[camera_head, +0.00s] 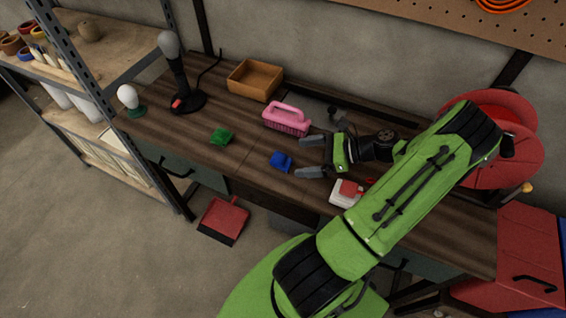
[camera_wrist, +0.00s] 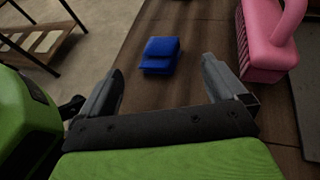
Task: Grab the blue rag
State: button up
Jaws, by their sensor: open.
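The blue rag (camera_head: 281,161) lies folded in a small bundle on the wooden workbench (camera_head: 243,155), near its front edge. It also shows in the wrist view (camera_wrist: 160,55), ahead of the fingers and between their lines. My gripper (camera_head: 311,156) is open and empty, with its two fingers pointing left toward the rag. In the wrist view my gripper (camera_wrist: 158,85) has its fingers wide apart, and the rag lies beyond the fingertips, touching neither.
A pink brush (camera_head: 287,118) stands behind the rag, close to my gripper's right side in the wrist view. A green rag (camera_head: 222,136) lies to the left. A wooden box (camera_head: 255,80) and a black-stemmed lamp (camera_head: 178,75) stand farther back. A red and white object (camera_head: 346,193) lies in front.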

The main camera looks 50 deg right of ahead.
aim_at(286, 160)
jog(key=b+x, duration=0.1)
jog(key=x, duration=0.4)
jog(key=shift+w+a+f+b, duration=0.15)
jog(key=shift+w+a+b, duration=0.05)
jog(key=shift+b, duration=0.1)
jog(key=shift+c, duration=0.3)
jog(key=c, duration=1.3)
